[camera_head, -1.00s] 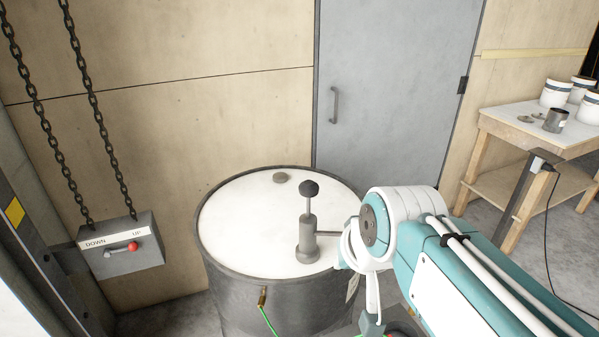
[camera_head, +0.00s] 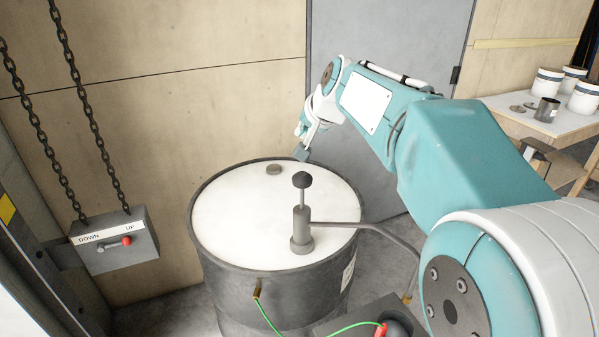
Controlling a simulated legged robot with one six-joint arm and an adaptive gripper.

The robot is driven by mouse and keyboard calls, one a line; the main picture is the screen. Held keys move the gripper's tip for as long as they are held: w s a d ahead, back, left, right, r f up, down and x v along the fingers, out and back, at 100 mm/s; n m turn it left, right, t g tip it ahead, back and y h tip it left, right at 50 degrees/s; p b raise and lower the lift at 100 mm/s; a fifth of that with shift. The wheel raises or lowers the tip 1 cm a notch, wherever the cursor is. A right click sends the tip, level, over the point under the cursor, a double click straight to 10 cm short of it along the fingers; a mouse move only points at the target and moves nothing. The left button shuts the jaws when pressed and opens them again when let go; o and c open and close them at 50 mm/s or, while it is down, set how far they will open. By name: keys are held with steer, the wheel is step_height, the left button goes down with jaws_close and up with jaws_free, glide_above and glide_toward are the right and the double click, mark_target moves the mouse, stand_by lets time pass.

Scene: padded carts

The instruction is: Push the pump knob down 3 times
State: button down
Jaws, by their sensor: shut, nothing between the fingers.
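The pump stands upright on the white lid of a grey drum (camera_head: 215,250). Its dark rounded knob (camera_head: 303,180) sits on a thin rod that shows above the grey pump body (camera_head: 301,228), so the knob is raised. A spout runs from the body to the right and bends down over the drum's edge. My gripper (camera_head: 301,153) is shut and empty. It points down and appears above the knob in the picture, apart from it. I cannot tell exactly how far behind the knob it is.
A control box (camera_head: 118,243) with a red-tipped lever hangs on chains at the left. A small cap (camera_head: 273,169) lies on the lid. A grey door (camera_head: 420,30) is behind. A table (camera_head: 545,122) with cans is at the right. A green cable runs from the drum's front.

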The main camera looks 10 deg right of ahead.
mark_target(303, 175)
steer(key=shift+w+d, duration=0.1)
steer(key=shift+w, duration=0.65)
steer(key=shift+f, duration=4.4)
steer(key=shift+f, duration=0.3)
